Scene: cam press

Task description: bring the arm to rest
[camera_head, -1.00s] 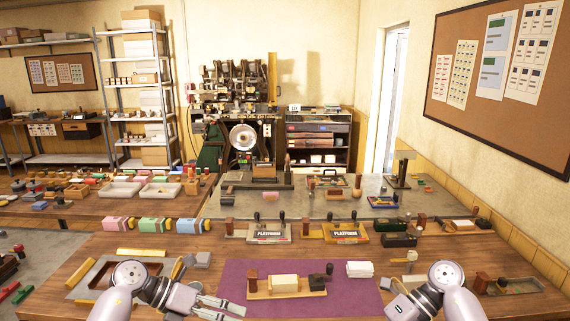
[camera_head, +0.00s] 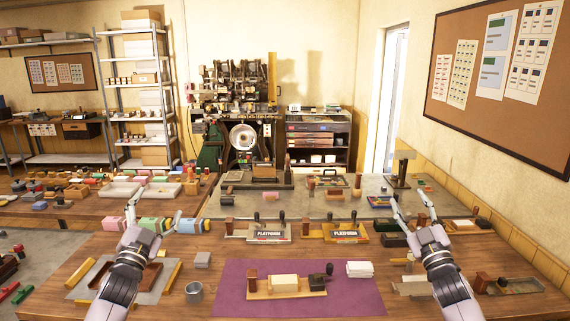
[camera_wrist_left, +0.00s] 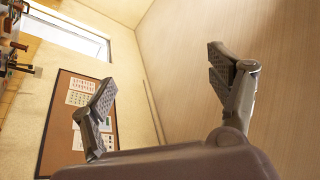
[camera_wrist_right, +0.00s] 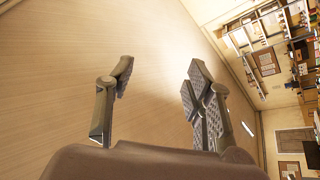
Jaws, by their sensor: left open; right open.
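My left gripper (camera_head: 155,212) is raised above the left part of the wooden bench, its fingers apart and empty, pointing up and away. In the left wrist view its two fingers (camera_wrist_left: 165,95) stand wide apart with only wall, ceiling and a pinboard behind. My right gripper (camera_head: 411,208) is raised at the right side of the bench, also open and empty. In the right wrist view its fingers (camera_wrist_right: 160,90) are spread with nothing between them. Both arms come up from the lower edge of the head view, roughly mirrored.
A purple mat (camera_head: 230,300) lies between the arms, with a wooden fixture (camera_head: 285,289) and a white stack (camera_head: 360,269) on it. A metal cup (camera_head: 194,292) stands left of it. Two platform-labelled fixtures (camera_head: 268,235) (camera_head: 346,235) stand behind. Pastel boxes (camera_head: 150,223) are partly behind my left gripper.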

